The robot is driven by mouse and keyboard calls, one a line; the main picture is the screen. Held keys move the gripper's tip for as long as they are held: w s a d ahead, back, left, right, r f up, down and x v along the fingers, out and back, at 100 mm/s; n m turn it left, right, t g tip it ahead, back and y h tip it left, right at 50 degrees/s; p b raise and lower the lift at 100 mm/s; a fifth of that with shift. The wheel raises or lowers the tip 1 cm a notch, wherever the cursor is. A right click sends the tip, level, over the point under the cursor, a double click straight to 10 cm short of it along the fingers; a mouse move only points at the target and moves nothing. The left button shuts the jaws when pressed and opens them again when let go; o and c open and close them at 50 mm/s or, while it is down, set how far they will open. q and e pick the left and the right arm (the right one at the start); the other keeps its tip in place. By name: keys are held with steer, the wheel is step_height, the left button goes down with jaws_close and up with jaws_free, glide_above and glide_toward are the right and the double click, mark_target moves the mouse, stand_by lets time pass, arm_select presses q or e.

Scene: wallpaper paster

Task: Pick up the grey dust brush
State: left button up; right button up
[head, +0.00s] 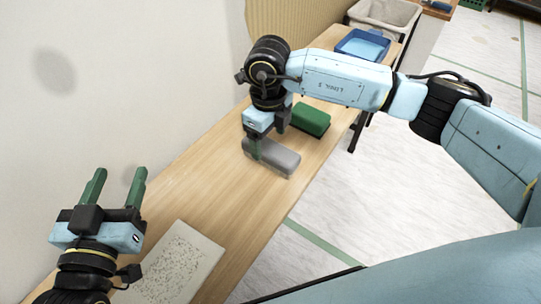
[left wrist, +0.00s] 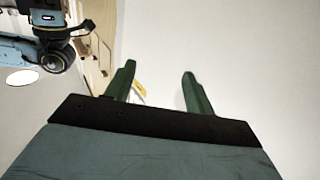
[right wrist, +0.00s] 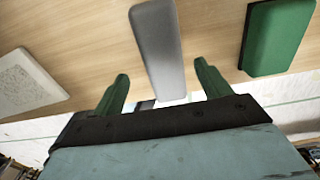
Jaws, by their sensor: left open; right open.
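The grey dust brush (head: 280,158) lies on the wooden table below my right gripper (head: 266,143). In the right wrist view the grey brush (right wrist: 158,45) runs between the two green fingers of my right gripper (right wrist: 158,90), which is open. I cannot tell whether the fingers touch it. In the head view one finger stands in front of the brush and partly hides it. My left gripper (head: 118,187) is open and empty above the table's left part, near the wall. It also shows in the left wrist view (left wrist: 158,82), facing a pale surface.
A green block-shaped brush (head: 311,119) lies just beyond the grey one. A speckled pale sheet or board (head: 172,268) lies at the near end of the table (head: 190,190). A blue tray (head: 364,44) and a whitish bin (head: 385,16) are at the far end. The wall borders the table's left.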

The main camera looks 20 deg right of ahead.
mark_target(270, 147)
steer(key=shift+f+b, duration=0.35)
steer(key=shift+f, duration=0.65)
steer(key=f, duration=0.1)
steer(key=f+b, duration=0.2)
steer(key=shift+w+d+f, duration=0.1)
steer(key=shift+d+f, duration=0.15)
steer(key=shift+f, duration=0.05)
arm_select(q)
step_height(270, 147, up, 9)
steer(key=s+t+h, duration=0.2)
steer(key=s+t, duration=0.1)
steer(key=t, duration=0.4)
steer(key=shift+d+b, duration=0.25)
steer(key=shift+b, duration=0.05)
arm_select(e)
steer(key=shift+f, duration=0.5)
steer(key=c, duration=1.2)
arm_select(q)
steer(key=shift+w+r, duration=0.1)
arm_select(e)
steer(key=shift+o, duration=0.2)
steer(key=shift+r, duration=0.15)
